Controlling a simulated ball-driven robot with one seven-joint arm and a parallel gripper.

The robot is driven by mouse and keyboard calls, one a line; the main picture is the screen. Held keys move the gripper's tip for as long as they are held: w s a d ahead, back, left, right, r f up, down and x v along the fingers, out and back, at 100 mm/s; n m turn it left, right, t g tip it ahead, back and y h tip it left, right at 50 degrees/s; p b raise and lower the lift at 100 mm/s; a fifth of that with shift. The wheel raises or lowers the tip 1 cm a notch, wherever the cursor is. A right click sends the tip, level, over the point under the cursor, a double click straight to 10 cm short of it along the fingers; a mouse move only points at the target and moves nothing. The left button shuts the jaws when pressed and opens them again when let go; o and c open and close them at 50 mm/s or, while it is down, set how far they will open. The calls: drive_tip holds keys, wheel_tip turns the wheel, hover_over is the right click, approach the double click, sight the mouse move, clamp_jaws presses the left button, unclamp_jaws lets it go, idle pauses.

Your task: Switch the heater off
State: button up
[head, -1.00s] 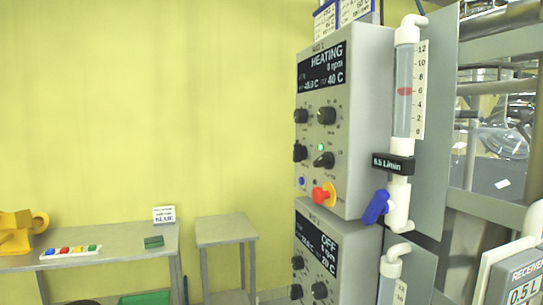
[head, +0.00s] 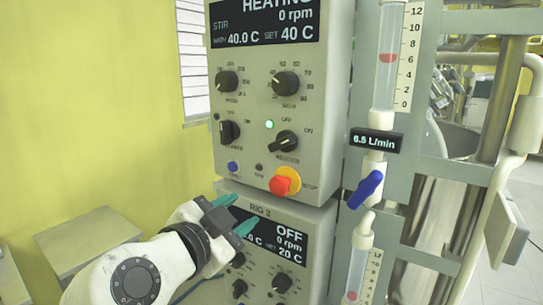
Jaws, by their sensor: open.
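The upper control box (head: 240,110) has a display reading HEATING, 0 rpm, with 40.0 C beside SET 40 C. Its black heater knob (head: 284,142) sits right of centre under a lit green lamp (head: 269,124). Another black switch (head: 229,131) is to its left. A red stop button (head: 284,181) on a yellow ring is below the knob. My gripper (head: 240,222) is open and empty, with teal fingertips, below and left of the heater knob, in front of the lower box's top. It hides part of the lower display.
The lower box, RIG 2 (head: 318,240), reads OFF. A flow meter tube (head: 387,60) with a blue valve handle (head: 366,189) stands right of the boxes. A grey table (head: 85,238) is at lower left. Space left of the upper box is free.

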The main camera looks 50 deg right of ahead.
sight(278, 146)
wheel_tip(278, 146, up, 10)
drive_tip(key=s+a+m+g+h, duration=0.2)
drive_tip(key=m, duration=0.4)
drive_tip(key=d+p, duration=0.4)
drive_tip(key=d, duration=0.5)
drive_tip(key=shift+d, duration=0.4)
clamp_jaws()
